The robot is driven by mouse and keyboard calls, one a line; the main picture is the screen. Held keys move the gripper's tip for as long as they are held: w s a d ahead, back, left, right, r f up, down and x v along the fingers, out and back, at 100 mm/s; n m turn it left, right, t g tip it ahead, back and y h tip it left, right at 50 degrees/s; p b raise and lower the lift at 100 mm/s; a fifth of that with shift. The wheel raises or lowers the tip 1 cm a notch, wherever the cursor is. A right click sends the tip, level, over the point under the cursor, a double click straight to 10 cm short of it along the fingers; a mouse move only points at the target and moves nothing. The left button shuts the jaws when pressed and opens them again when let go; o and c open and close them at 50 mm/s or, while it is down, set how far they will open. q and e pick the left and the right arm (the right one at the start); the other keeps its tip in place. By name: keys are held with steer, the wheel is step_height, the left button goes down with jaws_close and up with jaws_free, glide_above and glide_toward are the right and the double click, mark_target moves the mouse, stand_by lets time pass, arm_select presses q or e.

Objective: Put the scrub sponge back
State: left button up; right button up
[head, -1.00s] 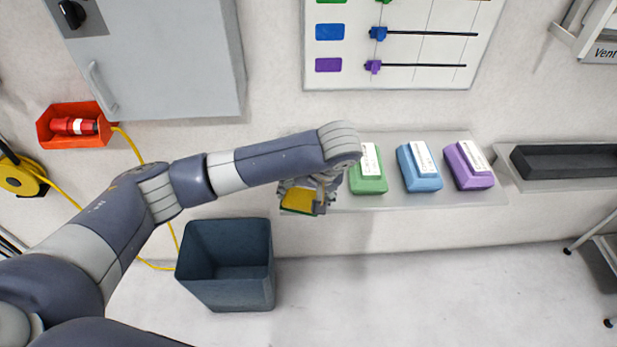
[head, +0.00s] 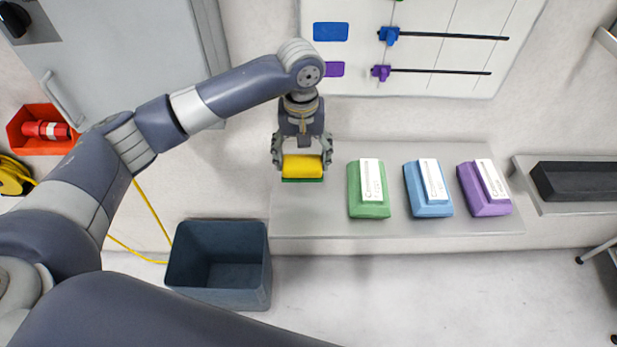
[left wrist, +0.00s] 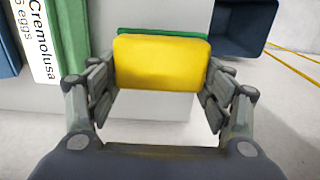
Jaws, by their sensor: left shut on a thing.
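The scrub sponge (head: 303,166) is yellow with a green scouring side facing down. My left gripper (head: 302,156) is shut on it, with a finger at each end, over the left part of the pale shelf (head: 385,228). I cannot tell whether the sponge touches the shelf. In the left wrist view the sponge (left wrist: 160,62) sits between the two fingers (left wrist: 160,80), its green layer showing along the far edge. My right gripper is not in view.
Green (head: 369,206), blue (head: 428,205) and purple (head: 484,203) egg cartons stand on the shelf right of the sponge. A dark open bin (head: 255,285) stands on the floor below left. A black tray (head: 575,181) lies far right. A slider board (head: 450,60) hangs above.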

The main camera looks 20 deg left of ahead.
mark_target(303, 192)
arm_select(q)
steer(key=f, duration=0.2)
steer(key=shift+w+f+p, duration=0.2)
steer(key=shift+f+p, duration=0.2)
steer(key=f, duration=0.2)
steer(key=s+f, duration=0.1)
steer(key=f, duration=0.1)
steer(key=shift+p, duration=0.4)
steer(key=shift+w+f, duration=0.2)
steer(key=shift+f, duration=1.25)
steer(key=o, duration=0.7)
steer(key=shift+s, duration=0.1)
steer(key=shift+c, duration=0.2)
steer(key=shift+o, duration=1.4)
steer(key=shift+r, duration=0.15)
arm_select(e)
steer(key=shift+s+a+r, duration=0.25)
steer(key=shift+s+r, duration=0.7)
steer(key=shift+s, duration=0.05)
arm_select(q)
step_height(303, 192, up, 12)
steer(key=shift+f+b, duration=0.1)
steer(key=shift+b, duration=1.05)
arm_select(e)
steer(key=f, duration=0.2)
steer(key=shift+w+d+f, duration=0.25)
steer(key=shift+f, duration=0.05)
arm_select(q)
steer(key=shift+f, duration=0.1)
